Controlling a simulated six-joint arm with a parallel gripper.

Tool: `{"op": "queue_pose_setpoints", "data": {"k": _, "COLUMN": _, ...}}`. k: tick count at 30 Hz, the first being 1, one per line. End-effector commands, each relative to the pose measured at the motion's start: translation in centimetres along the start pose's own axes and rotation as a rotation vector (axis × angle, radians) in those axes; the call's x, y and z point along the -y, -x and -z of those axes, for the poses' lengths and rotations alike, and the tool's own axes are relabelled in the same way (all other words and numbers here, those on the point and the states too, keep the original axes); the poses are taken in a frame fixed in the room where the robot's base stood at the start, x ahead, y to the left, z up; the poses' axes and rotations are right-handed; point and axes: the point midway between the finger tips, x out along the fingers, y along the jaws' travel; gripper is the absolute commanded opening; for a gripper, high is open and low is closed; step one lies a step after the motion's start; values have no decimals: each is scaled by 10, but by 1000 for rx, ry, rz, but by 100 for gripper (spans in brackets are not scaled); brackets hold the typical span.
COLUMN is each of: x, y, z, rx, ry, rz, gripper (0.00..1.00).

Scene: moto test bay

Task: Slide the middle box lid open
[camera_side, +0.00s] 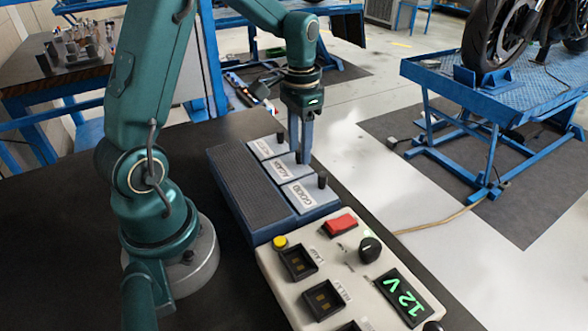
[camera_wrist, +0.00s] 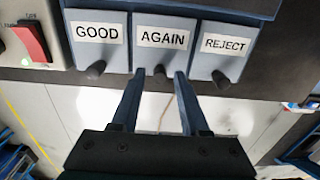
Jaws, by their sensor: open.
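In the wrist view the lids read GOOD (camera_wrist: 97,32), AGAIN (camera_wrist: 163,40) and REJECT (camera_wrist: 225,44). The AGAIN lid is the middle one; it also shows in the side view (camera_side: 281,168). Its knob (camera_wrist: 160,71) stands between the fingertips of my gripper (camera_wrist: 160,76), which is open with one finger on each side. In the side view my gripper (camera_side: 301,158) points down at the middle lid. All three lids look closed.
A beige control panel (camera_side: 270,262) with a red switch (camera_side: 339,224), a black dial (camera_side: 370,249) and a green 12 V display (camera_side: 404,297) stands beside the GOOD end. The bench edge runs close past the knobs. A motorcycle lift (camera_side: 500,80) stands well away.

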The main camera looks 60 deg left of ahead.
Motion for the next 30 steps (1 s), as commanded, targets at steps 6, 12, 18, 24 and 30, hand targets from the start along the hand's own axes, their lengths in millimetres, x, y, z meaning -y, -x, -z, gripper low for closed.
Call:
{"op": "queue_pose_setpoints", "data": {"k": 6, "x": 0, "y": 0, "z": 0, "rx": 0, "ry": 0, "rz": 0, "gripper": 11}}
{"op": "queue_pose_setpoints", "data": {"k": 12, "x": 0, "y": 0, "z": 0, "rx": 0, "ry": 0, "rz": 0, "gripper": 0}}
{"op": "queue_pose_setpoints", "data": {"k": 18, "x": 0, "y": 1, "z": -11, "rx": 1, "ry": 1, "rz": 0, "gripper": 0}}
{"op": "queue_pose_setpoints", "data": {"k": 24, "x": 0, "y": 1, "z": -24, "rx": 0, "ry": 2, "rz": 0, "gripper": 0}}
{"op": "queue_pose_setpoints", "data": {"k": 30, "x": 0, "y": 1, "z": -38, "rx": 0, "ry": 1, "rz": 0, "gripper": 0}}
